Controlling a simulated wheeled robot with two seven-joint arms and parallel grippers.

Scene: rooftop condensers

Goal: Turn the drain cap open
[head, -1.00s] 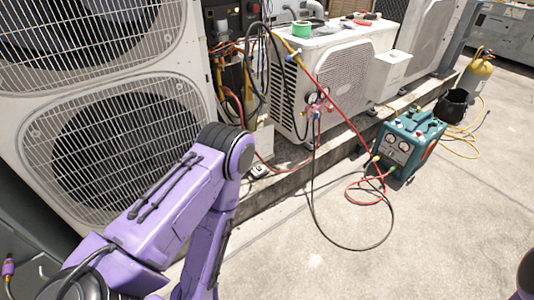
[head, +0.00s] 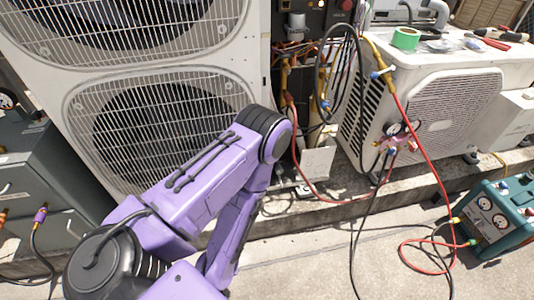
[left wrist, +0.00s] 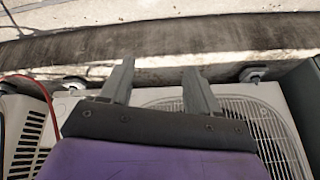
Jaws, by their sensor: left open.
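I cannot pick out the drain cap in either view. My left gripper (left wrist: 158,68) shows in the left wrist view, its two grey fingers apart and nothing between them. Behind its fingers are a white condenser casing with a round fan grille (left wrist: 245,115) and a concrete curb (left wrist: 160,40). In the head view my purple left arm crosses in front of the big white double-fan condenser (head: 258,70), and its gripper is hidden. My right gripper is in neither view.
A smaller condenser (head: 425,95) stands right, with tape and tools on top. Gauges (head: 402,132) with red and black hoses hang before it. A teal recovery machine (head: 490,218) stands at the lower right. A grey cabinet (head: 45,185) is left. Floor between is mostly clear.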

